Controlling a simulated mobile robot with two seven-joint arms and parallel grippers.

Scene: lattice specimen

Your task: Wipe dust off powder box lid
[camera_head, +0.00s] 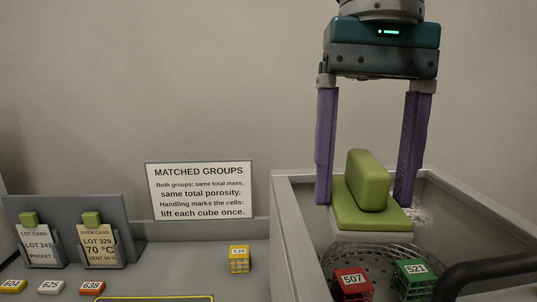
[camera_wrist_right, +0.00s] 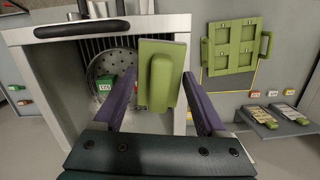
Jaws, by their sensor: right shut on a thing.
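My right gripper (camera_head: 365,202) points down over the grey powder box (camera_head: 292,215), its purple fingers on either side of a green block with a raised green grip (camera_head: 368,180). A pale layer (camera_head: 372,237) shows under the block's green plate. The block also shows in the right wrist view (camera_wrist_right: 160,75), between the fingers (camera_wrist_right: 157,88). White powder (camera_head: 422,214) lies near the right finger. Inside the box a round perforated basket (camera_head: 330,262) holds a red cube 507 (camera_head: 352,283) and a green cube 521 (camera_head: 414,279). I cannot tell whether a clear lid covers them. My left gripper is out of view.
A black handle (camera_head: 480,272) crosses the box's near right side. On the bench left of it are a yellow cube 539 (camera_head: 239,259), a sign (camera_head: 200,190), two card holders (camera_head: 70,230) and several tags. A green handled tray (camera_wrist_right: 232,46) shows in the wrist view.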

